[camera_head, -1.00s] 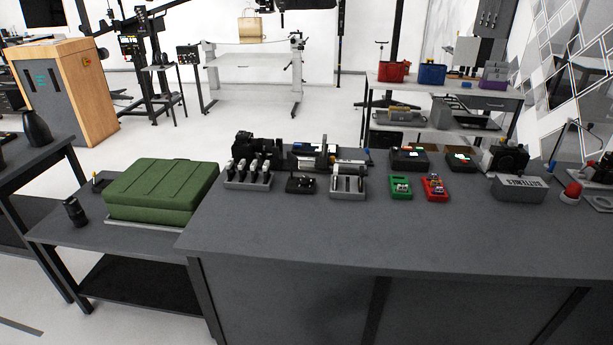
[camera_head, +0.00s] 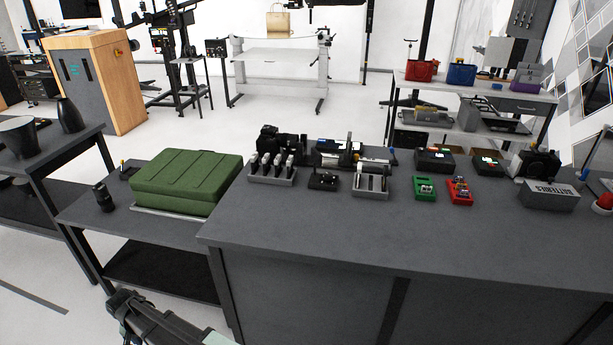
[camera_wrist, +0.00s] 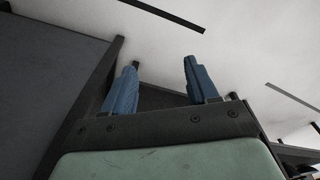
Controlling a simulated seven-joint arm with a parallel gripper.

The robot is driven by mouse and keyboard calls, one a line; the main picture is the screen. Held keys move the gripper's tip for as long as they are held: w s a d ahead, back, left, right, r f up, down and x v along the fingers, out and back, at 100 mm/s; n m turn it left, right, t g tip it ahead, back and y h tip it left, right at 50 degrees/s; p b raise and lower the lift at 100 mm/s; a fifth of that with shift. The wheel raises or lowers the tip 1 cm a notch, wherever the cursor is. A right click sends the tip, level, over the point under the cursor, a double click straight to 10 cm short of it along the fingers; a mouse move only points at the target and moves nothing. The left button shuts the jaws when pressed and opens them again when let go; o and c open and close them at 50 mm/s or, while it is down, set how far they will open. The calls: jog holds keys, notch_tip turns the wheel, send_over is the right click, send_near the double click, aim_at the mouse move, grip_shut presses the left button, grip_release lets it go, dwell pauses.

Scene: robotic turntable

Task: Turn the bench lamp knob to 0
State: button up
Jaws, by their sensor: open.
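I cannot pick out a bench lamp or its numbered knob for certain in either view. A small black device (camera_head: 323,180) stands on the dark grey workbench (camera_head: 330,230), but its details are too small to read. My gripper (camera_wrist: 163,72) is open in the wrist view, with two blue fingers apart and nothing between them. In the head view, part of my gripper and arm (camera_head: 150,320) shows at the bottom left, low in front of the workbench and away from the devices on top.
A grey rack with dark tools (camera_head: 271,170), a second grey holder (camera_head: 370,182), a green tray (camera_head: 424,188), a red tray (camera_head: 459,191) and a batteries box (camera_head: 549,195) line the workbench. A green case (camera_head: 187,180) lies on the lower table to the left. The workbench front is clear.

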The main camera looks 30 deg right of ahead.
jog(key=w+d+r+m+t, duration=0.15)
jog(key=w+r+m, duration=0.25)
jog(key=w+r, duration=0.75)
jog(key=w+d+r+m+t+h, duration=0.1)
jog(key=w+d+r+m+h, duration=0.2)
jog(key=d+r, duration=0.7)
jog(key=w+d+r+m+t+h, duration=0.1)
jog(key=w+d+r+m, duration=0.35)
jog(key=d+r, duration=0.5)
jog(key=s+d+r+m+g+h, duration=0.1)
jog(key=s+d+r+m, duration=0.15)
jog(key=d, duration=0.65)
jog(key=s+d+r+m, duration=0.2)
jog(key=d+r+m, duration=0.15)
jog(key=d, duration=0.65)
jog(key=s+d+m+g, duration=0.2)
jog(key=s+d+m, duration=0.2)
jog(key=s+d, duration=0.9)
jog(key=s+d+m+g, duration=0.1)
jog(key=s+d+m, duration=0.5)
jog(key=d, duration=1.1)
jog(key=t+y, duration=0.3)
jog(key=y, duration=0.5)
send_near(328, 174)
jog(key=shift+t, duration=0.25)
jog(key=x, duration=0.8)
jog(key=shift+s+f, duration=0.15)
jog(key=shift+f, duration=0.15)
